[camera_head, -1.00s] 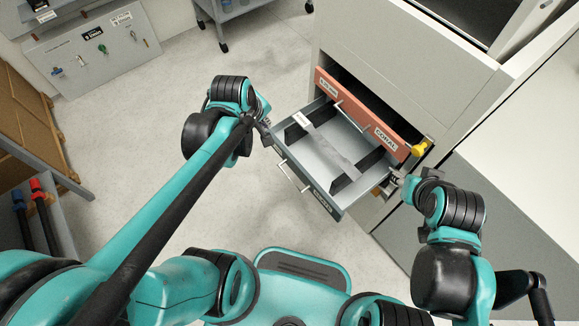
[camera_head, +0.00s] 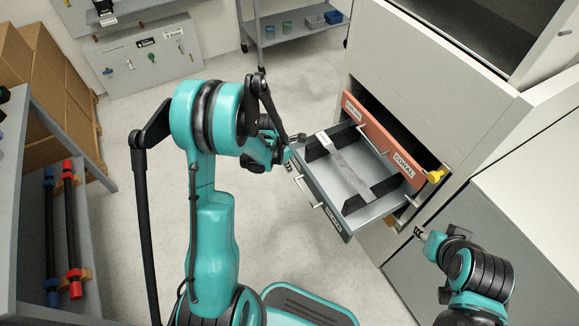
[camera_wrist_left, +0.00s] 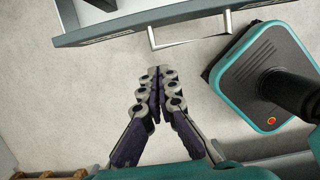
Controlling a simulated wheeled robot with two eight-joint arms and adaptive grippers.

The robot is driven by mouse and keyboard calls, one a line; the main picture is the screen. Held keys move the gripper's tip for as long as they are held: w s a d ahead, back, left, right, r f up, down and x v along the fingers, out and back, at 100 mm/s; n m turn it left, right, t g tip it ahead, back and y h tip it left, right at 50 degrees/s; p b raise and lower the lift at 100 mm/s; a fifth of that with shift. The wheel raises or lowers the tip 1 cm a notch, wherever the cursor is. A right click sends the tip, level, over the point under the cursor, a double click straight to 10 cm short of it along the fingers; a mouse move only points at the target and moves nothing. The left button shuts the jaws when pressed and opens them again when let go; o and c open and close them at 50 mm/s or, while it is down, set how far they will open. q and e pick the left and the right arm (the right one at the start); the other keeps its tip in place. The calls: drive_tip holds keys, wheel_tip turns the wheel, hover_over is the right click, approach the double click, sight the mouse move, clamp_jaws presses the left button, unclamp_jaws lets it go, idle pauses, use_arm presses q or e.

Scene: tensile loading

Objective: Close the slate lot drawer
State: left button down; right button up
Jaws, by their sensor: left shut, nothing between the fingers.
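The slate lot drawer (camera_head: 317,204) is pulled well out of the cabinet, with a flat metal strip (camera_head: 345,160) lying across dark supports inside. Its front has a pale bar handle (camera_head: 305,191), which also shows at the top of the left wrist view (camera_wrist_left: 190,42). My left gripper (camera_wrist_left: 154,78) is shut and empty, its fingertips over bare floor, apart from the handle. In the head view the left gripper is partly hidden by its own arm, near the drawer's left corner. My right gripper (camera_head: 419,233) is just right of the drawer, apart from it; its jaws are too small to read.
The coral drawer (camera_head: 383,140) sits above the slate one, with a yellow knob (camera_head: 436,176) at its right. The cabinet (camera_head: 430,70) stands behind. A shelf cart (camera_head: 293,30) is at the back. Open floor (camera_head: 130,220) lies to the left.

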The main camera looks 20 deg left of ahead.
sight(301, 170)
use_arm(q)
drive_tip(key=shift+w+d+f+b, duration=0.55)
drive_tip(key=shift+w+f, duration=0.2)
drive_tip(key=shift+f, duration=0.25)
drive_tip(key=shift+w+d+f+b, duration=0.6)
drive_tip(key=shift+w+f, duration=0.1)
drive_tip(key=shift+f, duration=0.35)
drive_tip(key=shift+w+d+f+b, duration=0.55)
drive_tip(key=shift+w+f, duration=0.2)
drive_tip(key=shift+f, duration=0.25)
